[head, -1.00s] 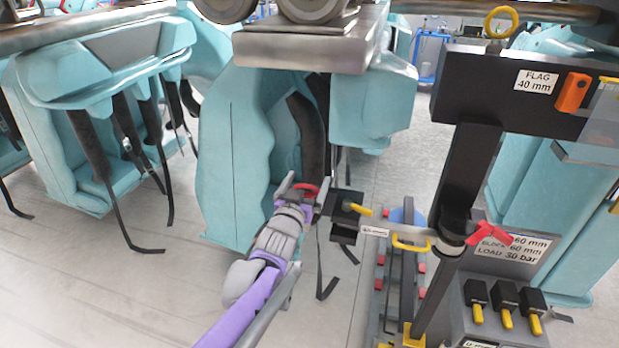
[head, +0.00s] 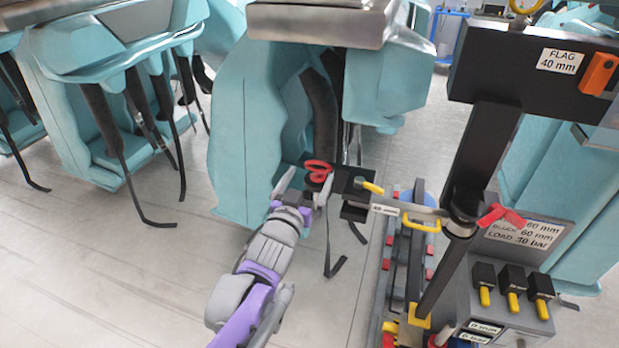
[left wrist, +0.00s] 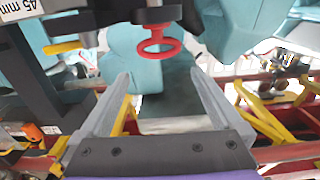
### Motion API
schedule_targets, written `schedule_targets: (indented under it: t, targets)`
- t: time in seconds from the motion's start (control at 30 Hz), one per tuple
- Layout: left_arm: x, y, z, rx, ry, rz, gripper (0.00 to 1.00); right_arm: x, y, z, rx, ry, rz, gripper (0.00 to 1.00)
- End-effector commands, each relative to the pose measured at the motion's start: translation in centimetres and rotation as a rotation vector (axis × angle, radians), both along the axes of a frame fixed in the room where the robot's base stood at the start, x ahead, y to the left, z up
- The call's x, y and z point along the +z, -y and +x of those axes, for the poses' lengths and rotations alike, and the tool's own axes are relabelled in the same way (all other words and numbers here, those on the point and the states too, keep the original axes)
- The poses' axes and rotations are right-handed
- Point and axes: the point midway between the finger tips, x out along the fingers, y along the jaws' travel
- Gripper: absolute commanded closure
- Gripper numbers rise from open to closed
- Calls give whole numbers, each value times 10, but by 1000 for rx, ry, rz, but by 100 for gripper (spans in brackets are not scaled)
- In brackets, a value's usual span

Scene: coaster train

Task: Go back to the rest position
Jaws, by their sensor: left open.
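My left gripper (head: 304,186) is open, with its two fingers spread and nothing between them. In the head view it is just below and to the left of a red ring handle (head: 318,171) on a dark block (head: 350,182). In the left wrist view the red ring handle (left wrist: 158,42) hangs beyond the gap between the fingertips (left wrist: 162,88), apart from them. My right gripper is not in view.
Teal seats (head: 245,140) with dark straps stand behind and left. A black stand with a "FLAG 40 mm" label (head: 560,61), a red lever (head: 502,216) and yellow-handled switches (head: 512,288) stands at right. Grey floor (head: 110,260) is clear at lower left.

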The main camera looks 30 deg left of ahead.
Motion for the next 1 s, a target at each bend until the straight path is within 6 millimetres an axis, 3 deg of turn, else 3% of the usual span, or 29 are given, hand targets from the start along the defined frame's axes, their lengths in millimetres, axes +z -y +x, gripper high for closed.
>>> schedule_targets:
  t: [0.27, 0.37, 0.43, 0.57, 0.7, 0.9, 1.0]
  targets:
    - [-1, 1, 0, 0, -5, -1, 0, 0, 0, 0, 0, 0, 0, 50]
    - [-12, 7, -6, 3, -63, -16, 0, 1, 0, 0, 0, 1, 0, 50]
    - [-30, 18, -18, 4, -155, -36, 0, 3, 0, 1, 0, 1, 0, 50]
    - [-84, 50, -60, -18, -424, -83, 0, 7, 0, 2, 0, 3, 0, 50]
    - [-140, 89, -123, -85, -735, -116, 0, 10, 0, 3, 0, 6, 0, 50]
    - [-183, 125, -195, -185, -1025, -128, 0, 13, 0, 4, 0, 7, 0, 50]
    - [-191, 131, -211, -208, -1084, -129, 0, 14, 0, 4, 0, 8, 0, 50]
